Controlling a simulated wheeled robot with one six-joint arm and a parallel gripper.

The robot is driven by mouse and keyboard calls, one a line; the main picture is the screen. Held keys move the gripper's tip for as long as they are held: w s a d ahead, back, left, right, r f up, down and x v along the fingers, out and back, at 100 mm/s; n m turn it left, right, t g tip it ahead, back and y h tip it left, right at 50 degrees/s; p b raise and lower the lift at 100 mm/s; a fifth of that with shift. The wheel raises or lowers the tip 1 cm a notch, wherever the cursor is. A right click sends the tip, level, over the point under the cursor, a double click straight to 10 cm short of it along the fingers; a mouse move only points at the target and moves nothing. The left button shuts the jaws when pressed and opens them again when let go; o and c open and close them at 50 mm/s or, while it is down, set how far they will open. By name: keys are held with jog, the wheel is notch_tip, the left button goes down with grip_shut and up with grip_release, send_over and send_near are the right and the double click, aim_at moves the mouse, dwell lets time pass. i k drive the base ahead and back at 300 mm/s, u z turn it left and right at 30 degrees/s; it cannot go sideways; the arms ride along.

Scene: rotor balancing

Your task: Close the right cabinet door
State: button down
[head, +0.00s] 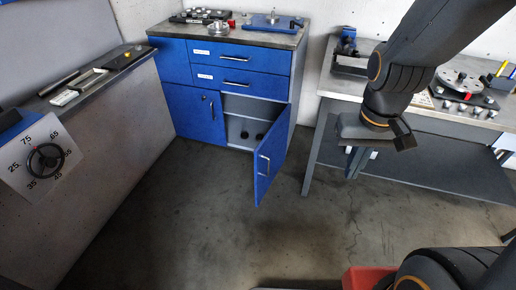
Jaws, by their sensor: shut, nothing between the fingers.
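The blue cabinet (170,73) stands against the back wall. Its right door (271,150) is swung wide open toward me, hinged on the right side. The left door (193,112) is shut. My gripper (354,163) hangs to the right of the open door, apart from it, in front of the workbench. Its fingers point down and are close together, with nothing seen between them; the arm partly hides them.
A grey workbench (420,127) with a rotor device (462,85) is at right. A grey counter (105,110) with a numbered dial (46,158) is at left. A red object (367,278) shows at the bottom edge. The floor (200,215) before the cabinet is clear.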

aim_at(269, 156)
jog(key=u, duration=1.15)
jog(key=i, duration=1)
